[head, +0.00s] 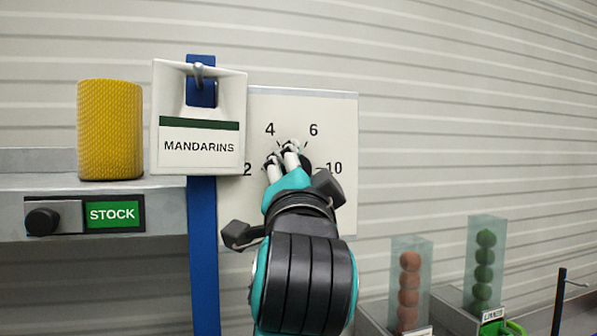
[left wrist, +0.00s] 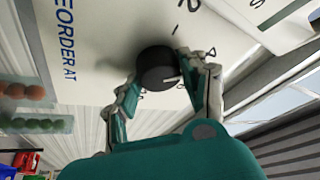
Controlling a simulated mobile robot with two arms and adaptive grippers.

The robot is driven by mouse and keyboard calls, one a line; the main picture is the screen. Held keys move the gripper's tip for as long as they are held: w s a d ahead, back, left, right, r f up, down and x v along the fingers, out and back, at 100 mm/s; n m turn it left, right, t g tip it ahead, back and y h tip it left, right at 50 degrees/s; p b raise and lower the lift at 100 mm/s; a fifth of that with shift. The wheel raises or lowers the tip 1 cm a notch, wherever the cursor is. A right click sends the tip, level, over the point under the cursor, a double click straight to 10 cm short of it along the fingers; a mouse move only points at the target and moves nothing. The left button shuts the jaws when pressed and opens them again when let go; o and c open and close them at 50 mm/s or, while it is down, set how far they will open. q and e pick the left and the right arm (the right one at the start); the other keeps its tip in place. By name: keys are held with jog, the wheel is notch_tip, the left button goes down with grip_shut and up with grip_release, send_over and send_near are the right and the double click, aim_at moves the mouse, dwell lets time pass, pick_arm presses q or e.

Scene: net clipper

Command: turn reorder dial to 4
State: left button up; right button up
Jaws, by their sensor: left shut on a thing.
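The reorder dial is a round black knob (left wrist: 157,68) on a white panel (head: 335,112) marked 2, 4, 6 and 10 in the head view. A label ending in "EORDER AT" runs beside it in the left wrist view. My left gripper (head: 280,157) reaches the panel from below and largely covers the knob in the head view. In the left wrist view its fingers (left wrist: 168,88) are on either side of the knob, shut on it. A white pointer line shows on the knob, directed toward the right finger. I cannot tell which number it meets. My right gripper is not in view.
A white MANDARINS sign (head: 199,125) hangs on a blue post (head: 203,255) left of the panel. A yellow cylinder (head: 110,130) stands on a shelf with a STOCK label (head: 113,214). Clear tubes of orange balls (head: 409,285) and green balls (head: 485,265) stand lower right.

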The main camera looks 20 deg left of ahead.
pick_arm(q)
jog(key=shift+r, duration=0.2)
jog(key=o, duration=0.9)
jog(key=shift+o, duration=1.2)
jog(key=shift+f, duration=0.15)
jog(key=v, duration=1.2)
jog(key=shift+a+f, duration=0.1)
